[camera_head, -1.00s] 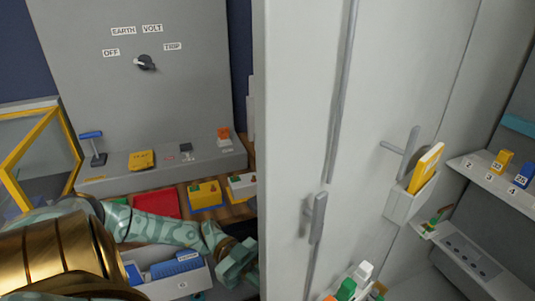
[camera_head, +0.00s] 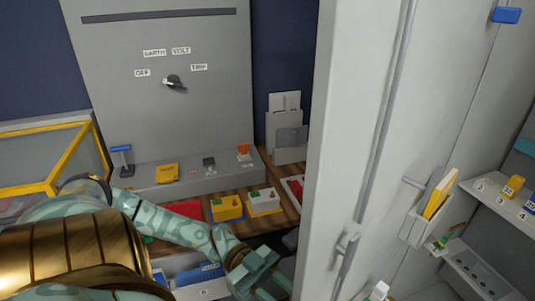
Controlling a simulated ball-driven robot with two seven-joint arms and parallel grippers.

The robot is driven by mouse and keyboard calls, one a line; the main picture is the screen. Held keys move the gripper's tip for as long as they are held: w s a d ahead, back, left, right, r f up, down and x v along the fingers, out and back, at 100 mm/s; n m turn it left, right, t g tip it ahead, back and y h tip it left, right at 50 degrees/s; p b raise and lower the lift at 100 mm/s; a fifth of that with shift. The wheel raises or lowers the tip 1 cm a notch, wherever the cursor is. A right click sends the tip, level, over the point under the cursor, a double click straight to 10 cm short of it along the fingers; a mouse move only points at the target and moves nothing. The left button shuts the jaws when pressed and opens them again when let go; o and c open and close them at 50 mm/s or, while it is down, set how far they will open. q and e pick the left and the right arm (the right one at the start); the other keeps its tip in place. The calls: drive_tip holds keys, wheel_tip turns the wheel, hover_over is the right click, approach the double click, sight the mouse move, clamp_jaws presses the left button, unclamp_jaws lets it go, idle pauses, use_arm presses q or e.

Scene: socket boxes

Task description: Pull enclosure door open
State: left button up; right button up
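The tall pale grey enclosure (camera_head: 345,110) fills the right half of the view. A long vertical strip runs down its front, and a grey handle (camera_head: 347,250) sits low beside it. Another lever-like handle (camera_head: 425,185) stands out further right. I cannot tell for certain which panel is the door. My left gripper (camera_head: 262,272), pale green, is low in the middle, left of the enclosure's near edge and apart from both handles. I see nothing held in it, and its finger opening is unclear. My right gripper is not in view.
A grey panel with a rotary knob (camera_head: 173,82) stands at the back left. Yellow and white boxes (camera_head: 227,207) sit on the wooden bench below it. A holder with yellow cards (camera_head: 440,195) hangs beside the right handle. Shelves with small blocks (camera_head: 490,190) are at far right.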

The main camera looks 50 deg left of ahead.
use_arm(q)
drive_tip(key=s+d+r+p, duration=0.3)
drive_tip(key=s+d, duration=0.2)
drive_tip(key=s, duration=0.1)
drive_tip(key=shift+s+d+r, duration=0.25)
drive_tip(key=shift+s+d, duration=0.05)
drive_tip(key=shift+s, duration=0.1)
